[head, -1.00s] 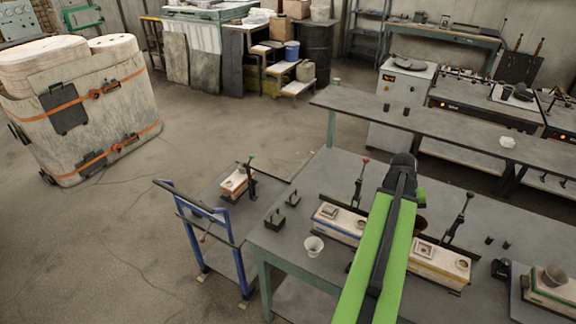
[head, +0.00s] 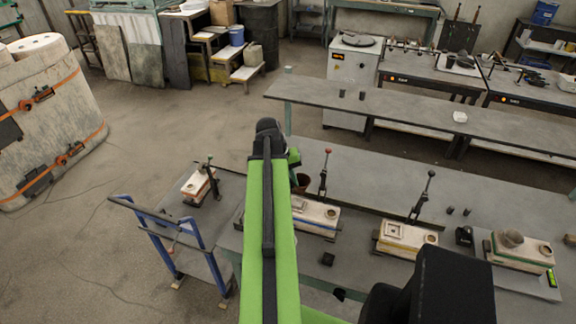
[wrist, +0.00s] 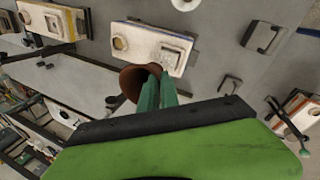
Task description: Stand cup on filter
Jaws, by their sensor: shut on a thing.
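My gripper (wrist: 155,92) has green fingers shut on a brown cup (wrist: 135,80). The cup also shows in the head view (head: 301,183), just right of my arm's end. In the wrist view it hangs beside a pale mould block (wrist: 147,45) and overlaps its near edge; whether they touch I cannot tell. That block has a square inset, probably the filter (wrist: 173,55), and a round opening. In the head view the blue-striped block (head: 322,222) is partly hidden by my arm. A yellow-striped block (head: 405,239) with a square inset stands to its right.
Upright levers (head: 325,172) rise behind the blocks. A white cup (wrist: 184,4) is at the wrist view's top edge.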

